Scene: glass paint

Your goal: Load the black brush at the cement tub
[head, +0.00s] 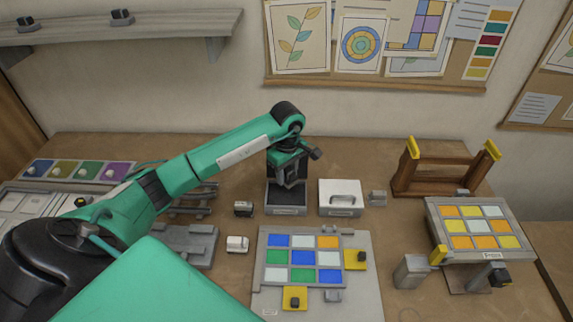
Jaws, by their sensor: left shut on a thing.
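My left gripper (289,184) points down over a dark open tub (271,199) with a small label on its front, near the middle of the table. This is probably the cement tub, but I cannot read the label. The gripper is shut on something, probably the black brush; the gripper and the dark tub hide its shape. I cannot tell whether its tip touches what is in the tub. My right gripper is not in view.
A white tub (340,205) stands just right of the dark one. In front lies a panel of coloured tiles (262,272). A second tile panel (433,217) and a wooden rack (440,190) stand at the right. Paint wells (112,172) are at the left.

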